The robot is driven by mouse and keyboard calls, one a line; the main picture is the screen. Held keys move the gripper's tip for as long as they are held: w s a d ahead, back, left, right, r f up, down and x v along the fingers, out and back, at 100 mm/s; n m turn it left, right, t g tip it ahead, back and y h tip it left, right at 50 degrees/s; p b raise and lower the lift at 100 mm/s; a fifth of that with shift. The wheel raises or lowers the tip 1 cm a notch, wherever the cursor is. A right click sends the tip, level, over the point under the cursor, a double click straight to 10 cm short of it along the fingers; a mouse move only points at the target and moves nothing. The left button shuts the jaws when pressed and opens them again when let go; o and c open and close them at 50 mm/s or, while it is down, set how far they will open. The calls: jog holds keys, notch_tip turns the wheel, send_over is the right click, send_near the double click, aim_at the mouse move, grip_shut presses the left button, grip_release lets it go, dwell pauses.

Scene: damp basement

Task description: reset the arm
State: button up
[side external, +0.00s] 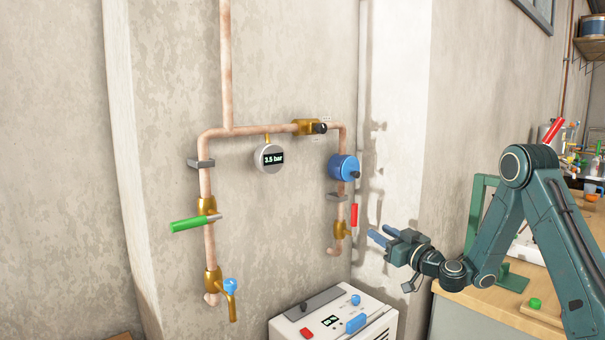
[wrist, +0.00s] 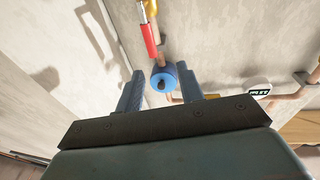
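In the side view the blue fitting (side external: 344,167) and the red lever (side external: 354,215) are on the right pipe, apart from my gripper.
A copper pipe run carries a gauge (side external: 269,157) reading 3.5 bar, a green lever (side external: 193,223) and a blue-handled tap (side external: 230,287). A white machine (side external: 334,318) stands below. A workbench (side external: 478,305) with a green frame (side external: 478,215) is at right.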

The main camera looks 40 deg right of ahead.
jog(key=s+a+r+n+g+y, duration=0.2)
jog(key=a+n+y, duration=0.1)
jog(key=a, duration=0.4)
jog(key=s+a+r+n+g+y, duration=0.2)
jog(key=s+a+n+g+y, duration=0.1)
jog(key=a, duration=0.5)
jog(key=s+a+r+n+g+y, duration=0.2)
jog(key=a+n+y, duration=0.1)
jog(key=a, duration=0.4)
jog(key=s+d+m+g+h, duration=0.1)
jog(key=s+m+g+h, duration=0.2)
jog(key=s, duration=1)
jog(key=s+d+f+m+g+h, duration=0.1)
jog(key=s+d+m+g+h, duration=0.1)
jog(key=s, duration=1.1)
jog(key=m+g+h, duration=0.1)
jog(key=m, duration=0.1)
jog(key=shift+m, duration=0.3)
jog(key=shift+o, duration=0.2)
jog(key=shift+w, duration=0.15)
